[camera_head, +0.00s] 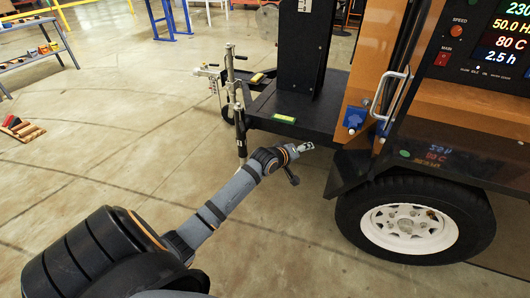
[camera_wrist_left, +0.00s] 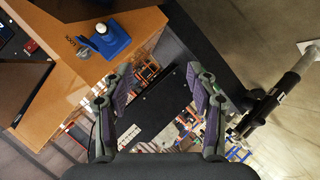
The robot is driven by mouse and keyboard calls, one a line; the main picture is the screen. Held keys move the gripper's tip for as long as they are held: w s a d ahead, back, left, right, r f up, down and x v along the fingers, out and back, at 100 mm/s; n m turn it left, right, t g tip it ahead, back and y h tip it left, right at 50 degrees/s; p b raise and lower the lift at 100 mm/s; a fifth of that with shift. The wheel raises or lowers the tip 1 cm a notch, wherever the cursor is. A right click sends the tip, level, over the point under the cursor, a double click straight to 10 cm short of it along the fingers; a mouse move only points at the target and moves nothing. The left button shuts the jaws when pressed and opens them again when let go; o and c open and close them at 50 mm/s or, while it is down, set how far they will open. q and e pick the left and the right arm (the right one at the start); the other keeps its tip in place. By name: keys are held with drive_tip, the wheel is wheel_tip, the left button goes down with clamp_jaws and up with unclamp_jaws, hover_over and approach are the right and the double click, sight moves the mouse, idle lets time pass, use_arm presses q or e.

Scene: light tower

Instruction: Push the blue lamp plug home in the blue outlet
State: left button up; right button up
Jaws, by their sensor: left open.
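The blue outlet (camera_head: 355,117) is on the orange lower panel of the generator trailer, left of the wheel. In the left wrist view a blue fitting with a pale round part (camera_wrist_left: 108,38) shows on the orange panel at the upper left. I cannot tell a separate blue lamp plug from the outlet in either view. My left gripper (camera_head: 305,147) is open and empty, below and left of the outlet and apart from it. Its two fingers (camera_wrist_left: 158,76) stand wide apart in the left wrist view, with the blue fitting beyond and left of them. My right gripper is not in view.
The trailer's black deck (camera_head: 310,128) and wheel (camera_head: 410,228) border the outlet area. A silver handle (camera_head: 390,95) stands just right of the outlet. A metal jack post (camera_head: 238,110) rises behind my left arm. The floor at the left is mostly clear.

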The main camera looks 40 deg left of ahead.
use_arm(q)
drive_tip(key=s+a+f+n+g, duration=0.1)
drive_tip(key=s+a+f+g, duration=0.1)
drive_tip(key=a, duration=1)
wheel_tip(320, 180, down, 2)
drive_tip(key=shift+s+f, duration=0.15)
drive_tip(key=shift+s, duration=0.35)
